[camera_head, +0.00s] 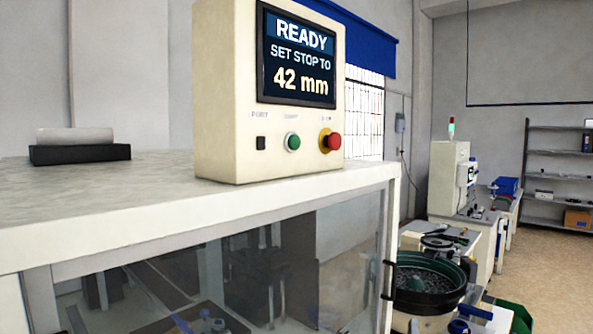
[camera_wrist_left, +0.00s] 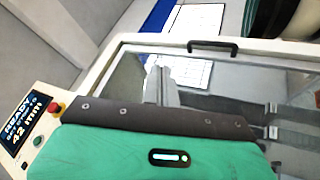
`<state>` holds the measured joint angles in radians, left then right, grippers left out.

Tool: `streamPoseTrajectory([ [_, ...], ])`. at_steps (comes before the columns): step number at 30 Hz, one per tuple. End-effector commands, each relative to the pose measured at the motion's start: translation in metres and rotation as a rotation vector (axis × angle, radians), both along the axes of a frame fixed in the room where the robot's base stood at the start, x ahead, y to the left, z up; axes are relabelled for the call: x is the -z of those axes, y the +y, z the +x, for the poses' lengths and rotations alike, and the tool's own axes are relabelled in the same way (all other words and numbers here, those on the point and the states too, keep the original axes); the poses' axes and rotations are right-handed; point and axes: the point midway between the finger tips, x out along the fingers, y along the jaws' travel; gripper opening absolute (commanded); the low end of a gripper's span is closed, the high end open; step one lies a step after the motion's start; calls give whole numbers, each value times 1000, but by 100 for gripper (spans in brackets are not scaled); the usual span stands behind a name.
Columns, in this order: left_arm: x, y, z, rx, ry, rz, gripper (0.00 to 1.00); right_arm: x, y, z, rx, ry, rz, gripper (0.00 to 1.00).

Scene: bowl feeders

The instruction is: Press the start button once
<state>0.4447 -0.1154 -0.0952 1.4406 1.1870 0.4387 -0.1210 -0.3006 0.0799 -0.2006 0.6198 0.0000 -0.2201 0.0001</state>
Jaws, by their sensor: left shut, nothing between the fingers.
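The start button is the green button (camera_head: 293,142) on the front of a cream control box (camera_head: 225,100), below its screen (camera_head: 298,57) reading "READY, SET STOP TO 42 mm". The green button also shows at the left edge of the left wrist view (camera_wrist_left: 38,140). My left gripper (camera_wrist_left: 160,72) shows there as grey fingers beyond a dark bar and green housing. It is shut and empty, apart from the button and to its right in that view. I cannot make out either gripper clearly in the head view. My right gripper is not in view.
A red mushroom button (camera_head: 334,141) on a yellow collar sits right of the green one, and a black square switch (camera_head: 261,143) sits left. The box stands on a white cabinet (camera_head: 120,205) with clear panels. A bowl feeder (camera_head: 428,285) stands to the right.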

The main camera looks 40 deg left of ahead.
Motion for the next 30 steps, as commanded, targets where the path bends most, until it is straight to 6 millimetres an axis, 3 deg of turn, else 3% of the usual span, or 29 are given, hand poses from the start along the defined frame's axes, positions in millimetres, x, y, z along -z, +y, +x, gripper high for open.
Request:
streamPoseTrajectory([
  [1,-41,6,-2,-12,-71,-63,0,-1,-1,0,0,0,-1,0],
  [8,-197,38,-38,-23,-360,-388,0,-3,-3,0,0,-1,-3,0],
  [12,-286,58,-78,18,-533,-617,0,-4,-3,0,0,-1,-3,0],
  [15,-341,70,-112,77,-644,-783,0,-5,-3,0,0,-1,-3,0],
  [18,-384,79,-145,150,-729,-927,0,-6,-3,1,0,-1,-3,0],
  [21,-413,83,-172,223,-785,-1037,0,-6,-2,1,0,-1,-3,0],
  [25,-434,85,-192,289,-820,-1117,0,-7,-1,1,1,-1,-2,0],
  [30,-440,86,-199,312,-828,-1145,0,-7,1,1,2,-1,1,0],
])
